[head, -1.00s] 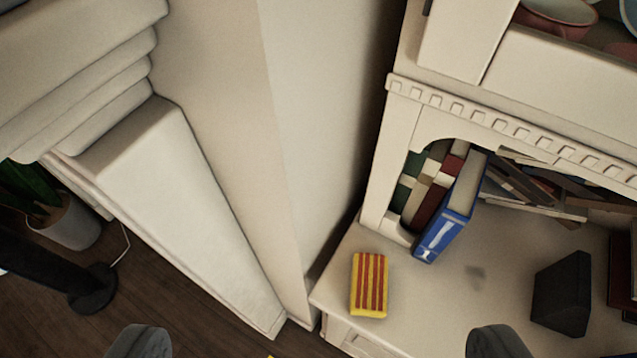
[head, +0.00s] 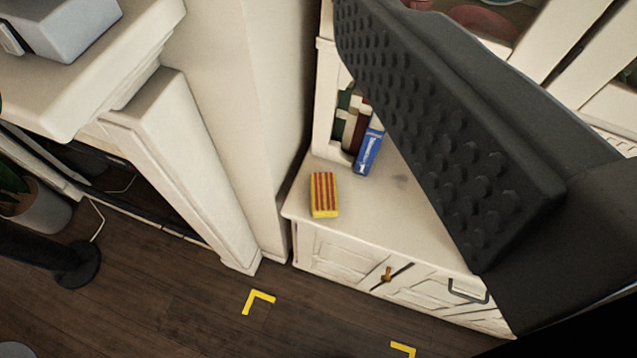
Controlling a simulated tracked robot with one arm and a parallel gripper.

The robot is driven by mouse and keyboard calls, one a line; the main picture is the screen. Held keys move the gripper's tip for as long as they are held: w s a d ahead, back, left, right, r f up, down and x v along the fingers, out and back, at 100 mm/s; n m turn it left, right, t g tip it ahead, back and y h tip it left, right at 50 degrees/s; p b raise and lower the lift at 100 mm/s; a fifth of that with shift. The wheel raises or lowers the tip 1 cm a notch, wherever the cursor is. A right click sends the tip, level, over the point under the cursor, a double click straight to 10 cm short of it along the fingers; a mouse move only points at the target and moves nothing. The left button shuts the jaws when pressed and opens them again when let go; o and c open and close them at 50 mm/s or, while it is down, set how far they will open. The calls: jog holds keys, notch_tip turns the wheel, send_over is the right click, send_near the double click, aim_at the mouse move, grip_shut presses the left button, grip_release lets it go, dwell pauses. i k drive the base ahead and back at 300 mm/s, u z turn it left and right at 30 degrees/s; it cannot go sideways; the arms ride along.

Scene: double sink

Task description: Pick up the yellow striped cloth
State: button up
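The yellow striped cloth (head: 324,195) looks like a small yellow block with red stripes. It lies on the left end of the white cabinet's ledge (head: 400,218), near the front edge. One large black finger of my gripper (head: 455,145), with a bumpy inner pad, fills the upper right and is close to the camera. The pad is bare, with nothing against it; the other finger is out of view. In the picture the finger is to the right of the cloth, apart from it. The finger hides part of the ledge and shelf.
A blue book (head: 369,152) leans beside other books just behind the cloth. A white wall column (head: 265,130) stands to the left. Yellow corner marks (head: 258,300) lie on the open wooden floor (head: 190,305). A black stand base (head: 78,265) and potted plant (head: 35,215) are at left.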

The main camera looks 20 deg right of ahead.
aim_at(324, 201)
jog(key=z, duration=1.95)
jog(key=k, duration=0.7)
jog(key=u, duration=0.85)
jog(key=i, duration=1)
jog(key=u, duration=0.05)
